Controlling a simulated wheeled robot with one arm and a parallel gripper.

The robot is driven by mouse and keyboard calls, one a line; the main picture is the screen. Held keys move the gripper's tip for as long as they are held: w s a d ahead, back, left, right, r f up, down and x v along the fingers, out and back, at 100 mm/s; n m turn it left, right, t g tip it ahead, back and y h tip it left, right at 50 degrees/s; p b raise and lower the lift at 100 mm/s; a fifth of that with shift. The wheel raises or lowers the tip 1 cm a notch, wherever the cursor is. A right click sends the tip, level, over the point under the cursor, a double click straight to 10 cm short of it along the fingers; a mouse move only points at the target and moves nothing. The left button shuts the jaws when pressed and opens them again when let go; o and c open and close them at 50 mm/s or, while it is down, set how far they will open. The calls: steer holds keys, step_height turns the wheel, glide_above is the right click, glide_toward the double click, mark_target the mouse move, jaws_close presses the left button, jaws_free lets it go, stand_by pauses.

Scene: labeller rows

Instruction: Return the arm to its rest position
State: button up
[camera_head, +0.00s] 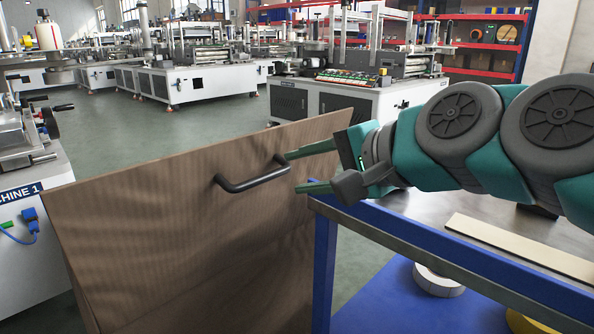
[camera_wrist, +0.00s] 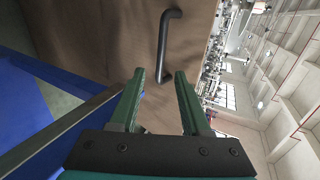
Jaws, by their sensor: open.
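My gripper (camera_head: 312,168) is open and empty at the end of my teal and grey arm, which reaches in from the right in the head view. Its two green fingers point left toward a black bar handle (camera_head: 252,180) on a brown wooden panel (camera_head: 170,215). In the head view the upper fingertip overlaps the handle's right end; I cannot tell whether they touch. In the wrist view the open fingers (camera_wrist: 160,88) show at the bottom middle, and the handle (camera_wrist: 165,47) lies beyond them, apart from the fingertips.
A blue-framed workbench (camera_head: 420,238) stands under my arm, with a pale strip (camera_head: 525,248) on top. A white roll (camera_head: 438,280) sits on its lower blue shelf. A machine (camera_head: 30,230) stands at the left edge. Open grey floor (camera_head: 215,128) lies behind the panel.

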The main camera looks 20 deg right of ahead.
steer(key=shift+f, duration=0.1)
stand_by(0.3)
steer(key=s+a+f+n+g+h, duration=0.15)
steer(key=a+f+n+g, duration=0.25)
steer(key=f, duration=0.6)
steer(key=s+a+f+n+g, duration=0.3)
steer(key=f, duration=0.6)
steer(key=s+d+f+n+g+h, duration=0.35)
steer(key=s+f+n+g, duration=0.3)
steer(key=s+f, duration=0.65)
step_height(320, 180, up, 12)
steer(key=p, duration=1.2)
steer(key=shift+a, duration=0.2)
steer(key=shift+r, duration=0.1)
steer(key=shift+d, duration=0.1)
